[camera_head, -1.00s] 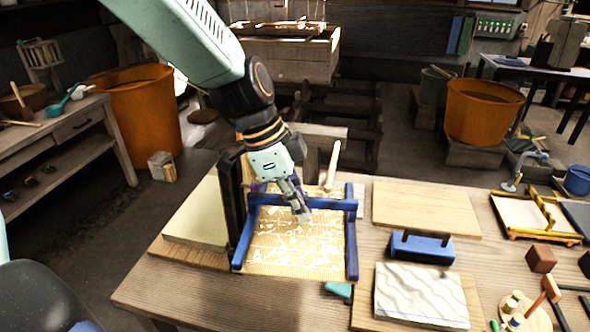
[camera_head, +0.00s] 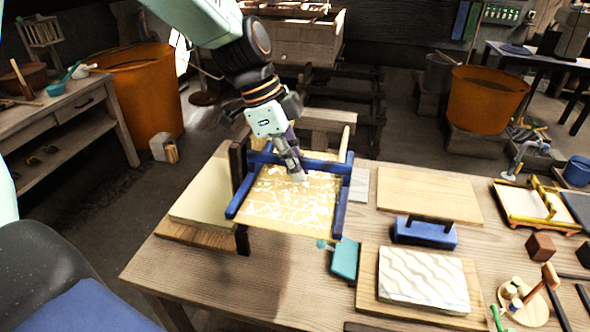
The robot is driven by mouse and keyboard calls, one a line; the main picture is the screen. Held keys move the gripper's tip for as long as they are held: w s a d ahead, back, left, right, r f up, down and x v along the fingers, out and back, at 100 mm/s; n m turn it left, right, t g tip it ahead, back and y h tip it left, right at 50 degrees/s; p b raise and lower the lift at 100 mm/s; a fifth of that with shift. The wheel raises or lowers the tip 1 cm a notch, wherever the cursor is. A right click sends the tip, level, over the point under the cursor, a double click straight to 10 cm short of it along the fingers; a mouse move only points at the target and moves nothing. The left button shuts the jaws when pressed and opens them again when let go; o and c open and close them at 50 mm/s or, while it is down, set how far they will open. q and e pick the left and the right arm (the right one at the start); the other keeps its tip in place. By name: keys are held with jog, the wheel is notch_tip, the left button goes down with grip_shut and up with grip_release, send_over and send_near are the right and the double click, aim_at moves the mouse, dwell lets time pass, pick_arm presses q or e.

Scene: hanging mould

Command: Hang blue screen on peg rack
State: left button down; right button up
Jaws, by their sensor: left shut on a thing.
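The blue screen (camera_head: 343,197), a blue frame around a pale mesh with white patches, is tilted over the left part of the table. My left gripper (camera_head: 299,172) comes down from above and is shut on the screen near its far blue bar. The peg rack stands at the screen's left and far side; its dark upright (camera_head: 238,160) and a pale slanted peg (camera_head: 345,142) show. The screen hides much of the rack, so I cannot tell whether it touches a peg. My right gripper is out of view.
A pale slab (camera_head: 203,192) lies left of the rack. On the table to the right are a teal tool (camera_head: 345,259), a blue block with a handle (camera_head: 424,232), a bare board (camera_head: 430,194) and a wavy white slab (camera_head: 423,278). The table's front left is clear.

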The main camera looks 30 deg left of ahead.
pick_arm(q)
jog(key=shift+w, duration=0.55)
jog(key=w, duration=0.3)
jog(key=shift+f, duration=0.2)
jog(key=shift+w+a, duration=0.15)
jog(key=shift+w, duration=0.05)
jog(key=shift+a+r, duration=0.2)
jog(key=shift+a, duration=0.1)
jog(key=shift+w+p, duration=0.3)
jog(key=shift+w, duration=0.35)
jog(key=shift+w+f, duration=0.15)
jog(key=shift+w, duration=0.75)
jog(key=shift+w+a, duration=0.1)
jog(key=shift+w, duration=0.15)
jog(key=shift+a, duration=0.25)
jog(key=shift+s+d, duration=0.1)
jog(key=shift+s, duration=0.1)
jog(key=shift+w+d, duration=0.15)
jog(key=shift+w, duration=0.25)
jog(key=shift+s+a+f, duration=0.1)
jog(key=shift+s+a, duration=0.1)
jog(key=shift+s, duration=0.1)
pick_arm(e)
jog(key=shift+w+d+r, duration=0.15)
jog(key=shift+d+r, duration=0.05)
